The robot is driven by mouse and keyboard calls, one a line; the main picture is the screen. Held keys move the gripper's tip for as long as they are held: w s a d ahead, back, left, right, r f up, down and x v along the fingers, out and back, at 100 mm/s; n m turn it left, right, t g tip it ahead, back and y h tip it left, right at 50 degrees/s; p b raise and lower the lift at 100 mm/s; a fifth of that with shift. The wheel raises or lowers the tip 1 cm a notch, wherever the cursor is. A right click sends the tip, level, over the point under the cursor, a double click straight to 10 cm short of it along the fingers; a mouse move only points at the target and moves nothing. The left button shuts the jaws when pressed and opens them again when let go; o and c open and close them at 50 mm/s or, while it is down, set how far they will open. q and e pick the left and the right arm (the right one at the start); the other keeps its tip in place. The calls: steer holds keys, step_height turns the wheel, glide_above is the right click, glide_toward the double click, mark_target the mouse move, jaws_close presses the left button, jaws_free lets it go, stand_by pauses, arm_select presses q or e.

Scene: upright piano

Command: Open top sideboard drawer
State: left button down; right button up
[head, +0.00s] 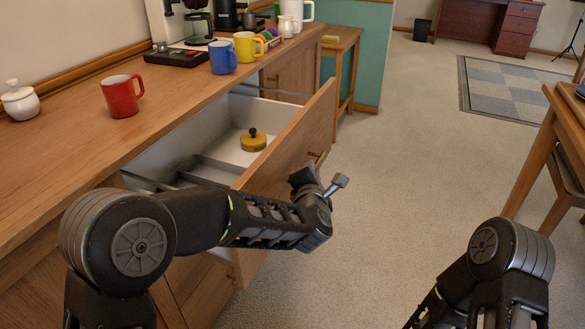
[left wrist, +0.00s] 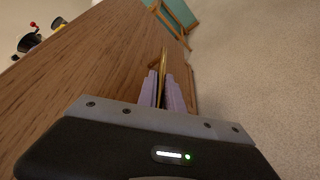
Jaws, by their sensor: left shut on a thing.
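The top sideboard drawer (head: 285,150) stands pulled well out from the sideboard (head: 60,155), its pale inside showing. A yellow round lidded thing (head: 253,141) lies inside it. A brass handle (head: 318,158) sits on the drawer's wooden front. My left gripper (head: 305,182) is at the outer face of that front, by the handle. In the left wrist view its two pale purple fingers (left wrist: 161,92) are closed around the brass handle (left wrist: 163,68), along the wood face. My right arm shows at the lower right of the head view, but its gripper is out of frame.
A red mug (head: 122,96), a blue mug (head: 222,57), a yellow mug (head: 247,47) and a white lidded pot (head: 19,101) stand on the sideboard top. A wooden table (head: 548,130) is at the right. Open carpet (head: 400,150) lies between.

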arm_select(q)
steer(key=shift+s+d+f, duration=0.1)
steer(key=shift+s+d, duration=0.1)
steer(key=shift+d, duration=0.3)
steer(key=c, duration=1.5)
jaws_free()
steer(key=v, duration=0.7)
steer(key=shift+s+p, duration=0.35)
steer(key=shift+s, duration=0.05)
